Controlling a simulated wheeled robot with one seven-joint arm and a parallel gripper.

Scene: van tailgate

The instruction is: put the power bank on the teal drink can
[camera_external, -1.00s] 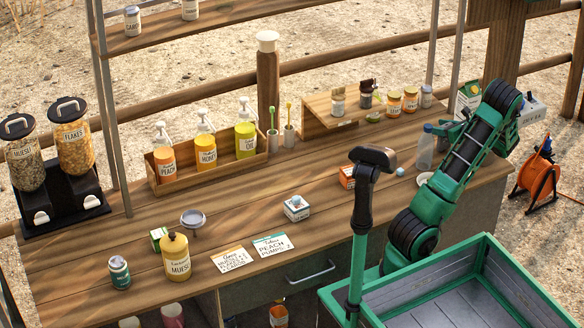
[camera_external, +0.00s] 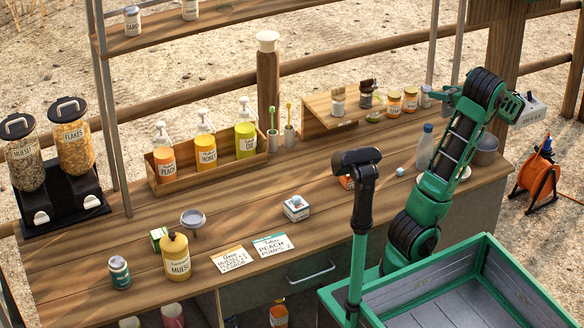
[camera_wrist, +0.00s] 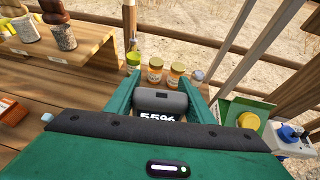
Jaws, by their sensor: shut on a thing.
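The power bank (camera_wrist: 160,102) is a dark grey rounded block with a lit "55%" display. In the wrist view it sits between the green fingers of my gripper (camera_wrist: 160,84), which is shut on it. In the external view my gripper (camera_external: 444,97) is raised at the right, near the small jars; the power bank cannot be made out there. The teal drink can (camera_external: 119,272) stands upright at the front left of the counter, far from my gripper. Its top looks clear.
A yellow muesli bottle (camera_external: 177,257) and a small pedestal dish (camera_external: 193,219) stand right of the can. A pump-bottle rack (camera_external: 208,167), a boxed item (camera_external: 296,208) and a blue-capped bottle (camera_external: 425,147) stand along the counter. The front middle holds flat cards (camera_external: 271,245).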

